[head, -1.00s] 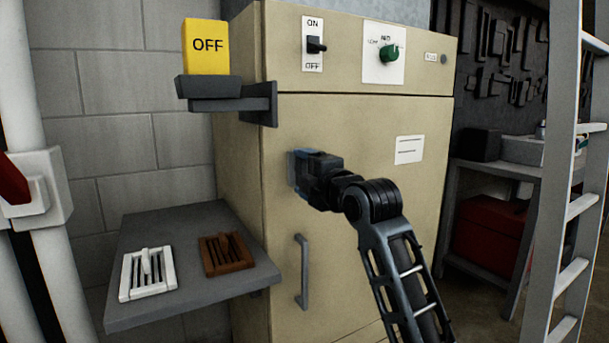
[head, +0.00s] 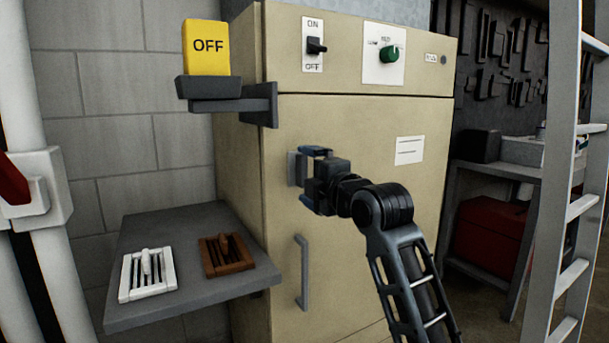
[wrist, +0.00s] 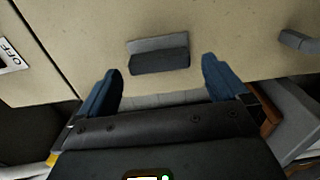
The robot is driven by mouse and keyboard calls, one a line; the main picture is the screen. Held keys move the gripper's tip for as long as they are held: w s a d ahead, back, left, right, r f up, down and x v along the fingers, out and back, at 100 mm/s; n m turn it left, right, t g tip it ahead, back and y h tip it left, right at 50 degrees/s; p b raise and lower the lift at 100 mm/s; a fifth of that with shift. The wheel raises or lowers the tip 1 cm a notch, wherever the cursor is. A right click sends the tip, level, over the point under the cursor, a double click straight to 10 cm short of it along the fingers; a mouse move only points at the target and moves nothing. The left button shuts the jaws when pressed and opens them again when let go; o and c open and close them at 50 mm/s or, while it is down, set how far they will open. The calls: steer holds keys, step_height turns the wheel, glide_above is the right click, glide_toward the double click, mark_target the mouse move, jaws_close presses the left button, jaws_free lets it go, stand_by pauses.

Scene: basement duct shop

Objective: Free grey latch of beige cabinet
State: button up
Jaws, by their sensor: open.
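The beige cabinet (head: 375,130) stands in the middle of the head view with its door shut against the frame. The grey latch (head: 293,168) is on the left edge of its door, partly behind my gripper. In the wrist view, the latch (wrist: 158,54) is a light grey plate with a darker block along one side. My gripper (head: 311,180) is at the latch, just to its right. In the wrist view, the blue fingers of my gripper (wrist: 161,70) are apart, with nothing between them, and the latch lies just beyond the tips.
A grey door handle (head: 302,272) is below the latch. A grey shelf (head: 190,305) at left holds a white grille (head: 148,274) and a brown grille (head: 226,254). A yellow OFF block (head: 205,48) sits on a bracket above. A ladder (head: 565,200) stands at right.

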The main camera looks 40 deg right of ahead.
steer(key=v, duration=0.6)
steer(key=shift+w, duration=0.1)
stand_by(0.3)
steer(key=s+a+f+m+g+y+p, duration=0.1)
steer(key=s+a+f+m+y+p, duration=0.15)
steer(key=s+a+f+m, duration=1.05)
steer(key=s+a+f+p, duration=0.1)
steer(key=s+a+f, duration=0.1)
steer(key=s, duration=0.6)
steer(key=s+a+f+m+g+y+p, duration=0.1)
steer(key=s+a, duration=0.3)
steer(key=s, duration=0.5)
steer(key=s+a+f+m+y, duration=0.1)
steer(key=s+a+f, duration=0.2)
steer(key=s, duration=0.6)
steer(key=shift+a+g+p, duration=0.3)
steer(key=shift+a+p, duration=0.1)
steer(key=shift+a, duration=0.05)
steer(key=shift+f+y, duration=0.1)
steer(key=shift+y, duration=0.15)
